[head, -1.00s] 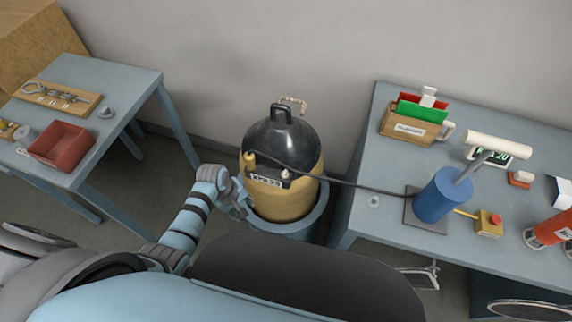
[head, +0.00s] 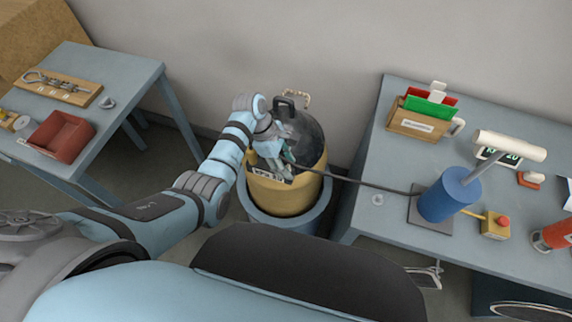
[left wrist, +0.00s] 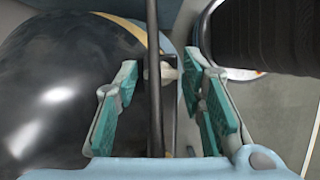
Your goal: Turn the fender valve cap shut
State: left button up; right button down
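The fender (head: 300,197) is a yellow body with a glossy black top and handle, standing in a blue-grey round holder (head: 288,225). My left gripper (head: 277,157) is at the fender's near upper side and covers its valve area in the head view. In the left wrist view my left gripper (left wrist: 165,105) is open, with teal pads apart on both sides of a dark hose (left wrist: 153,90). A small whitish piece, probably the valve cap (left wrist: 168,72), shows between the fingertips, partly behind the hose. I cannot tell whether a finger touches it. My right gripper is not in view.
The hose (head: 370,184) runs to a blue pump (head: 448,197) on the right table (head: 385,222). That table also holds a file box (head: 415,123) and a red-button box (head: 496,225). The left table (head: 135,85) holds a red tray (head: 60,137).

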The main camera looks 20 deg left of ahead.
pick_arm(q)
jog(key=shift+s, duration=0.15)
jog(key=shift+c, duration=0.4)
grip_shut()
